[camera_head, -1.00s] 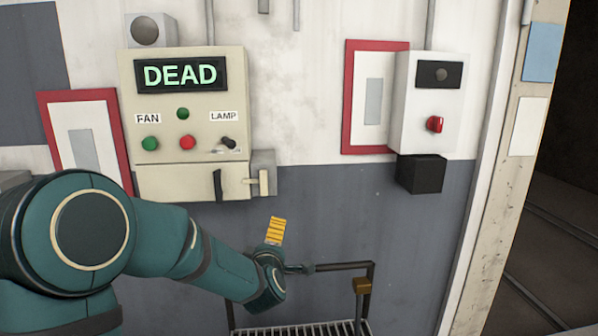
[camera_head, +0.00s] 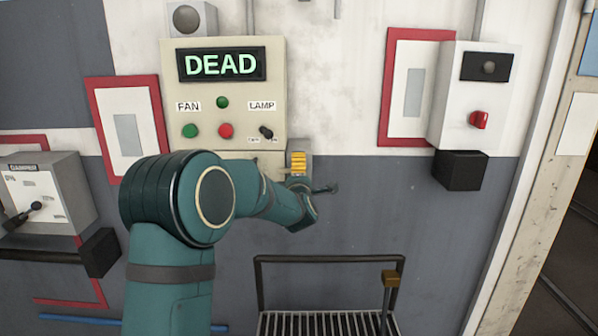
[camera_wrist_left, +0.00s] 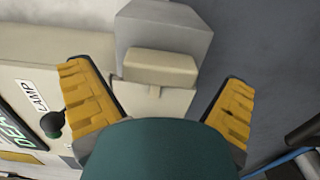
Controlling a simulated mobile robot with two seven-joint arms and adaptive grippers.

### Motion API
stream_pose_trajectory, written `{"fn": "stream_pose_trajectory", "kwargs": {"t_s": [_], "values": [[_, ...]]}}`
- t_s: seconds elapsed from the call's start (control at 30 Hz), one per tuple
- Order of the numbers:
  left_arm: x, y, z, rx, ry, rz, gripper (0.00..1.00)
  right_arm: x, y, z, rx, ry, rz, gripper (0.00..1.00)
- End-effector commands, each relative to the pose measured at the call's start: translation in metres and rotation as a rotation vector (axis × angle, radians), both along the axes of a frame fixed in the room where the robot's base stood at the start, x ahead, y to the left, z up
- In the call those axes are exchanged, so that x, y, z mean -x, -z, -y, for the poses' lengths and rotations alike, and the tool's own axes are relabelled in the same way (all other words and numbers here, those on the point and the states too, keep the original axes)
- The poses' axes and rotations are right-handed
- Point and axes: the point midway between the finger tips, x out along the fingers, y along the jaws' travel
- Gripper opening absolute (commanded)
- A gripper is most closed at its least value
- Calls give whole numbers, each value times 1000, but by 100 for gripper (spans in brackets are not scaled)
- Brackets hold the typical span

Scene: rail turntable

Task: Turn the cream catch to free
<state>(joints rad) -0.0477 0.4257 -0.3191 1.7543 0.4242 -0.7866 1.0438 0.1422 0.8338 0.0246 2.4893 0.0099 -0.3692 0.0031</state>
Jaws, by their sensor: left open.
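The cream catch (camera_wrist_left: 160,68) is a short cream bar in front of a grey block (camera_wrist_left: 165,25), seen in the left wrist view. My left gripper (camera_wrist_left: 157,76) is open, with one yellow-padded finger on each side of the catch and visible gaps to both. I cannot tell how deep the fingers reach around it. In the head view my left gripper (camera_head: 298,163) is at the lower right corner of the cream panel (camera_head: 273,88), and it and my arm hide the catch. My right gripper is not in view.
The panel display reads DEAD, with FAN and LAMP controls below. A white box with a red knob (camera_head: 479,120) and a black block (camera_head: 460,170) are to the right. A damper box (camera_head: 45,190) is at left. A railed grating (camera_head: 325,322) lies below.

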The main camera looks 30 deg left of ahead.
Motion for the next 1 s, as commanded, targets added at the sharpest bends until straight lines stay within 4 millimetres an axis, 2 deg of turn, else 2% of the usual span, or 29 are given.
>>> {"fn": "stream_pose_trajectory", "kwargs": {"t_s": [0.2, 0.53, 0.57, 0.7, 0.8, 1.0], "values": [[-16, 0, -10, -2, 0, -1, 100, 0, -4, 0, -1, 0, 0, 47], [-18, 0, -11, -1, 1, -1, 100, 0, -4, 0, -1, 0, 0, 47], [-18, 0, -11, -1, 1, -1, 93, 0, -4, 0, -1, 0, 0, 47], [-18, 0, -11, -1, 1, -1, 44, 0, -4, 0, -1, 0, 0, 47], [-18, 0, -11, -1, 1, -1, 38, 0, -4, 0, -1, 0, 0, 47], [-18, 0, -11, -2, 1, -1, 38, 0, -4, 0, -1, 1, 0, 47]]}}
